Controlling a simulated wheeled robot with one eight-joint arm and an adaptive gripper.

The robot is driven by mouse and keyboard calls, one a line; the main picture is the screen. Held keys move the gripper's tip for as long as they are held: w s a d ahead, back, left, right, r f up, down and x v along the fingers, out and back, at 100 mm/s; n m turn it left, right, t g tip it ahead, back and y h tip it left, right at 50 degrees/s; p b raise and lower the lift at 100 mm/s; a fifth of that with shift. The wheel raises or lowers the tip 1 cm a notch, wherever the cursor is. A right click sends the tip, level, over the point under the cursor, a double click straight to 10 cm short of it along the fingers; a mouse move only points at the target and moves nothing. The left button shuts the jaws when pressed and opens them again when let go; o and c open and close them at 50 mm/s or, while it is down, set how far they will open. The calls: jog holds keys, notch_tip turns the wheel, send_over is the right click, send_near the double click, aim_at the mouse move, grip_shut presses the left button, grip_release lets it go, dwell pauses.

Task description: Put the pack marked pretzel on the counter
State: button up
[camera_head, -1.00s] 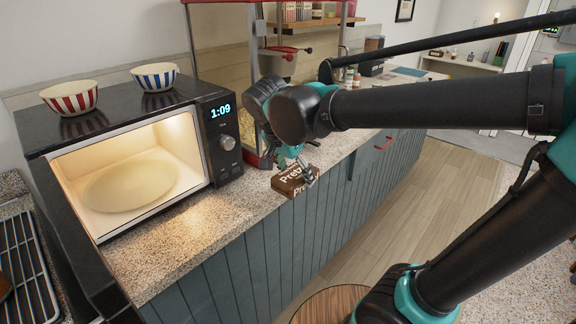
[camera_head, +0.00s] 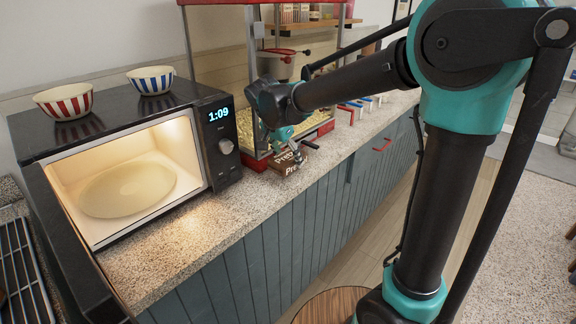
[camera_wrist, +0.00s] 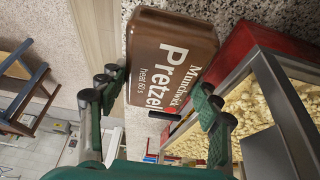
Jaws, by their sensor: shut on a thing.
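The brown pack marked Pretzel (camera_head: 286,166) is in my gripper (camera_head: 297,150), near the counter's front edge and beside the popcorn machine. In the wrist view the pack (camera_wrist: 172,60) shows its white lettering upside up and tilted, between the two fingers of my gripper (camera_wrist: 158,98). The gripper is shut on it. The speckled counter (camera_head: 205,225) runs below and around the pack. I cannot tell whether the pack's underside touches the counter. Part of the pack is hidden by the fingers.
An open, lit microwave (camera_head: 225,145) stands left, with a red-striped bowl (camera_head: 64,102) and a blue-striped bowl (camera_head: 151,80) on top. The popcorn machine (camera_head: 258,135) stands just behind the pack. Bare counter lies between microwave and front edge.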

notch_tip(320, 180, down, 3)
jog(key=shift+r, duration=0.2)
jog(key=shift+w+f, duration=0.2)
jog(key=shift+f, duration=0.3)
jog(key=shift+f, duration=0.1)
jog(key=o, duration=1.1)
jog(key=shift+c, duration=0.2)
